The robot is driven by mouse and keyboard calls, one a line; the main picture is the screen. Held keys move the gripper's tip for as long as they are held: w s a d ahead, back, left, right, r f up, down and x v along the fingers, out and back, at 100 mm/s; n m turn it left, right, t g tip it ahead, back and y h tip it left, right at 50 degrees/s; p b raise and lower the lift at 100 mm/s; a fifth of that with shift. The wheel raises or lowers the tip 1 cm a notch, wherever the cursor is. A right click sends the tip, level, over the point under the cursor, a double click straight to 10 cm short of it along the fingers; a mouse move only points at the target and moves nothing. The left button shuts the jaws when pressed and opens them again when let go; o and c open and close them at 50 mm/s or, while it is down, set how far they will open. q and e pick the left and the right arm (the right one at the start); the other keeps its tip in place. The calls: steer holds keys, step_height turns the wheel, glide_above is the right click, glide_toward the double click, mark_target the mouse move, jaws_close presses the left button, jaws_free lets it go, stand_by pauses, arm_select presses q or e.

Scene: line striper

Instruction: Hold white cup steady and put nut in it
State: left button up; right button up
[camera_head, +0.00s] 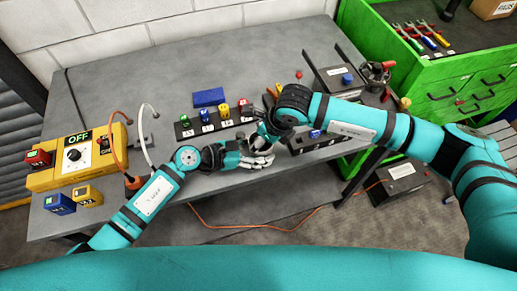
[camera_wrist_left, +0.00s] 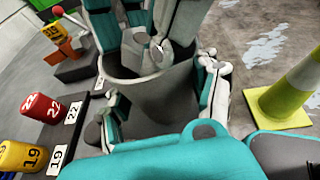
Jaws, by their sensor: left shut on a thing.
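The white cup (camera_wrist_left: 160,98), greyish in this light, stands between the fingers of my left gripper (camera_wrist_left: 160,108) in the left wrist view. The left gripper (camera_head: 262,160) is shut on the cup near the table's front edge in the head view. The cup is mostly hidden there. My right gripper (camera_wrist_left: 152,45) reaches down over the cup's mouth, its fingertips at or inside the rim. A small shiny grey piece shows between its fingers; I cannot tell whether it is the nut or a fingertip. In the head view the right gripper (camera_head: 267,128) is close above the left one.
A rack of numbered coloured blocks (camera_head: 213,122) stands just behind the grippers. A blue block (camera_head: 208,97) lies behind it. A yellow control box (camera_head: 78,158) is at the left. A green tool cabinet (camera_head: 440,75) stands at the right. A traffic cone (camera_wrist_left: 290,90) is on the floor.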

arm_select(q)
steer(key=shift+f, duration=0.25)
arm_select(e)
steer(key=shift+s+d+f, duration=0.25)
steer(key=shift+s+f, duration=0.05)
steer(key=shift+f, duration=0.15)
steer(key=shift+s+d+f, duration=0.25)
steer(key=shift+f, duration=0.2)
arm_select(q)
steer(key=shift+w+f, duration=0.1)
steer(key=shift+w, duration=0.2)
arm_select(e)
steer(key=v, duration=0.5)
steer(key=w+a+v, duration=0.1)
steer(key=v, duration=0.1)
steer(key=shift+d+r, duration=0.2)
steer(key=shift+r, duration=0.4)
arm_select(q)
steer(key=shift+a, duration=0.1)
arm_select(e)
steer(key=shift+s+r, duration=0.1)
steer(key=shift+r, duration=0.65)
arm_select(q)
steer(key=o, duration=1.3)
steer(key=shift+c, duration=0.2)
steer(key=shift+r, duration=0.2)
steer(key=v, duration=1.2)
